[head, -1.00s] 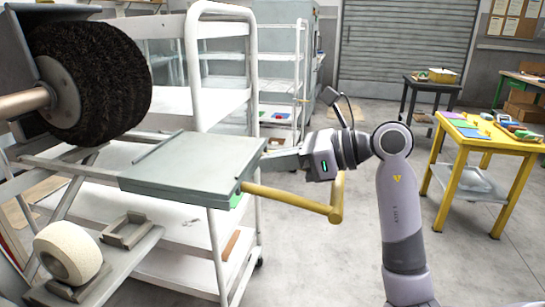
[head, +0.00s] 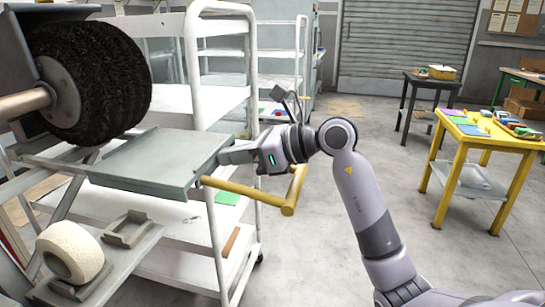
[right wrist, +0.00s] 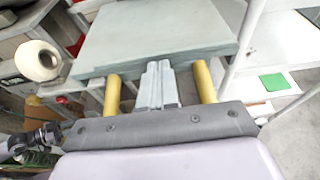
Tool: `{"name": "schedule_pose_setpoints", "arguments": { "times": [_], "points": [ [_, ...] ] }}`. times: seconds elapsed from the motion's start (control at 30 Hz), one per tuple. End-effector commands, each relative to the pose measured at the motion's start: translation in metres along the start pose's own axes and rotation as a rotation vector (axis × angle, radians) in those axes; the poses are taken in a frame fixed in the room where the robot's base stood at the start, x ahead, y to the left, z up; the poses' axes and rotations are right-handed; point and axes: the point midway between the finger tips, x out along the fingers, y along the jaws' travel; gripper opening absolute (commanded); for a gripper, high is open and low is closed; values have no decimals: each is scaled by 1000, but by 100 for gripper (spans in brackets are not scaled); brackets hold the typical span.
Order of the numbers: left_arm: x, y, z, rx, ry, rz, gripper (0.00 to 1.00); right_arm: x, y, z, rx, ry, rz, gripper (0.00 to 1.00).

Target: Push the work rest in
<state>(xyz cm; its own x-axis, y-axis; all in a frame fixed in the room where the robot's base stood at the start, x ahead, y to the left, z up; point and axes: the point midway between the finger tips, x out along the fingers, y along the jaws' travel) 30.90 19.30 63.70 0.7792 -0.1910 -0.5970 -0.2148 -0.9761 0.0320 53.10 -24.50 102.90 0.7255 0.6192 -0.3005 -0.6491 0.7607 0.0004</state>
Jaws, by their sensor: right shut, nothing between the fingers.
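The work rest (head: 160,160) is a flat grey-green plate under the dark round brush (head: 85,80), with a yellow bar handle (head: 250,193) on its near right side. In the right wrist view the plate (right wrist: 155,32) lies ahead, with two yellow handle bars (right wrist: 203,80) on either side of my fingers. My right gripper (head: 226,154) is shut and empty, its fingertips at the plate's right edge. In the right wrist view the closed fingertips (right wrist: 158,66) meet the plate's near edge, seemingly touching it.
A white roll (head: 70,252) sits on a lower grey shelf at the left. A white shelf cart (head: 222,110) stands right behind the plate. A yellow table (head: 485,150) and a dark table (head: 430,80) stand far right. The floor between is clear.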

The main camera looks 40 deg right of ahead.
Motion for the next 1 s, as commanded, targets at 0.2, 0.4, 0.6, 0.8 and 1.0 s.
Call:
{"name": "schedule_pose_setpoints", "arguments": {
  "times": [0.2,0.4,0.6,0.8,1.0],
  "points": [
    [-6,-1,-6,4,4,-4,40,62,0,23,0,1,0,0],
    [-9,-2,-10,2,6,-9,40,114,0,40,0,-1,0,0],
    [-9,-2,-9,-1,2,-13,40,155,0,51,-1,-1,-1,0],
    [-10,-3,-6,1,-2,-14,40,187,0,61,-1,-2,-1,0],
    [-10,-3,-7,1,-1,-15,40,208,0,68,-1,-2,-1,0]
  ]
}}
